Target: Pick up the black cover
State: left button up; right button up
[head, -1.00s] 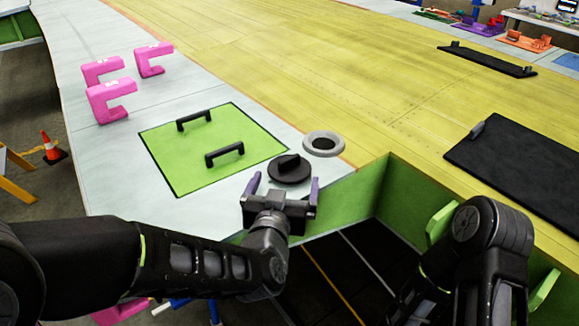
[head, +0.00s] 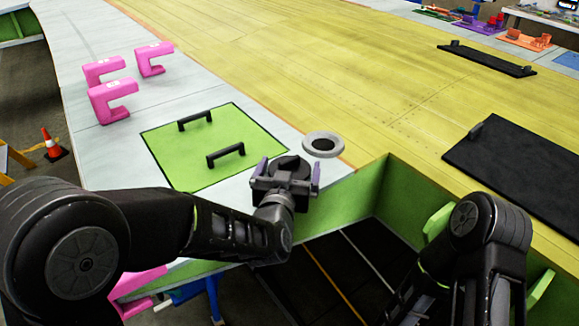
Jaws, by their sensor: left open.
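The black cover (head: 289,164) is a round black disc with a raised grip on top. It lies on the pale grey edge strip of the wing, in front of a grey ring with a dark hole (head: 323,144). My left gripper (head: 287,168) is open, with its purple-grey fingers to the left and right of the cover. The gripper body hides the cover's near part. I cannot tell whether the fingers touch it. My right arm shows at the lower right, but its gripper is not in view.
A green panel with two black handles (head: 214,148) lies left of the cover. Several pink clamps (head: 112,101) stand on the strip farther left. A black panel (head: 520,172) lies at right. An open green-walled bay (head: 345,250) drops away in front.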

aim_at(289, 159)
dwell(0.5)
pick_arm(q)
jog(key=c, duration=1.5)
jog(key=shift+o, duration=0.2)
jog(key=shift+r, duration=0.15)
notch_tip(289, 159, up, 10)
jog(key=shift+f, duration=0.1)
jog(key=shift+s+f, duration=0.1)
